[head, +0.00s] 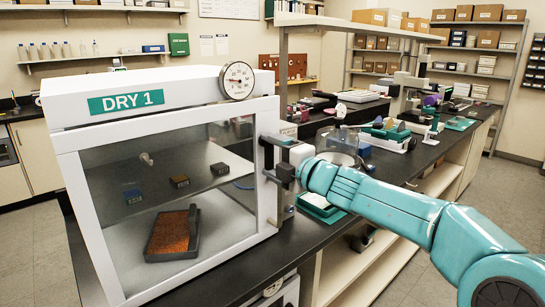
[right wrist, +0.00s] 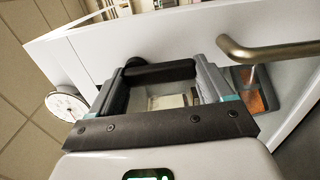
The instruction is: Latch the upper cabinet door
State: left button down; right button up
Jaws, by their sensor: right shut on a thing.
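The white cabinet (head: 140,87), labelled DRY 1, stands on the dark bench at the left in the head view. Its front door (head: 68,180) has a white frame and a clear pane, and looks shut or nearly so; I cannot tell if a gap remains. My right gripper (head: 277,157) is at the door's right edge, at upper-middle height. In the right wrist view its fingers (right wrist: 162,78) are shut on a dark latch lever (right wrist: 165,74), which has a round black end by the white frame. The lever is partly hidden by the fingers. My left gripper is out of view.
A metal bar handle (right wrist: 265,48) stands out close to the right gripper in the right wrist view. A round gauge (head: 238,81) sits on the cabinet's top front edge. A brown-topped block (head: 172,235) is inside. Instruments crowd the bench (head: 430,155) behind my right arm; the aisle floor is clear.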

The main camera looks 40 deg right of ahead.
jog(key=o, duration=1)
jog(key=shift+c, duration=0.2)
jog(key=shift+s, duration=0.15)
jog(key=s+d, duration=0.1)
jog(key=s, duration=1.5)
jog(key=shift+d, duration=0.15)
